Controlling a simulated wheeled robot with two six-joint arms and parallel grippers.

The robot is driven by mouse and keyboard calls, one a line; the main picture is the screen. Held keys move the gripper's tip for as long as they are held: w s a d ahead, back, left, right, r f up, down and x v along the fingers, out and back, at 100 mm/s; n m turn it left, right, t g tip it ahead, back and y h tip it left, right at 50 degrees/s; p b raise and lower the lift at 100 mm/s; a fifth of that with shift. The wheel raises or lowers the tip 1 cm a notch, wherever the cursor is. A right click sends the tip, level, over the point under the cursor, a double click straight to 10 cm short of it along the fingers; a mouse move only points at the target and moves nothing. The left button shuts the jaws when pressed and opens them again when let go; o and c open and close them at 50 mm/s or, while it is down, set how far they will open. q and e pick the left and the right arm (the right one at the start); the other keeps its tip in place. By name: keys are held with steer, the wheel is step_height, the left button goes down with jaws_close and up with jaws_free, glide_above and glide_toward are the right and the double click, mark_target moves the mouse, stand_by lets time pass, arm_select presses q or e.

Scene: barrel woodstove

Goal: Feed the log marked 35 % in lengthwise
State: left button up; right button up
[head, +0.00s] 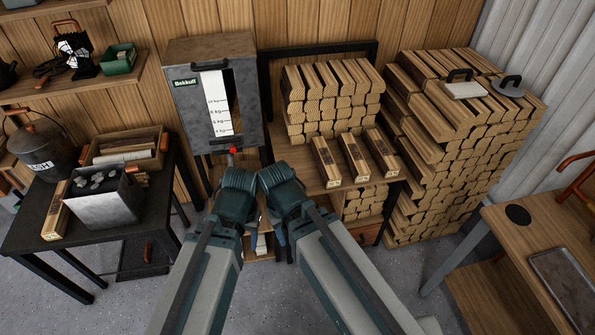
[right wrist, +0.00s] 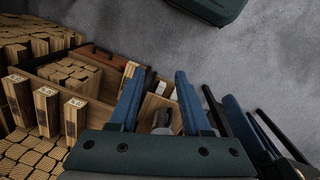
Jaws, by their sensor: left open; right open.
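Three separate logs with printed marks lie side by side on the wooden shelf: a left log (head: 326,162), a middle log (head: 354,160) and a right log (head: 382,152). Their end marks are too small to read, so I cannot tell which says 35 %. They also show at the left of the right wrist view (right wrist: 46,112). My left gripper (head: 264,232) points down in front of the shelf, its fingers mostly hidden by the wrist. My right gripper (right wrist: 157,95) is open and empty, close beside the left one. No stove opening is identifiable.
A metal cabinet (head: 183,65) with a kg scale stands left of the stacked logs (head: 335,88). A big log stack (head: 450,130) fills the right back. A black table (head: 130,228) holds a metal bin (head: 104,205) and another log (head: 57,208). A wooden table (head: 500,232) stands right.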

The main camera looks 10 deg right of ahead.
steer(key=f+b, duration=0.2)
steer(key=w+f+b, duration=0.1)
steer(key=f+b, duration=0.1)
steer(key=d+f+b, duration=0.1)
steer(key=f+b, duration=0.1)
steer(key=shift+w+f, duration=0.35)
jaws_close()
steer(key=w+d+f+m+t+b, duration=0.1)
steer(key=w+d+f+b, duration=0.2)
steer(key=f+b, duration=0.9)
steer(key=w+d+f+m+t+y+b, duration=0.1)
steer(key=w+d+f+b, duration=0.3)
steer(key=f+b, duration=0.8)
steer(key=w+d+f+m+t+b, duration=0.1)
steer(key=w+d+f+b, duration=0.3)
steer(key=f+b, duration=0.8)
steer(key=shift+w+f+t+b, duration=0.25)
steer(key=shift+w+t+b, duration=0.05)
steer(key=shift+b, duration=0.55)
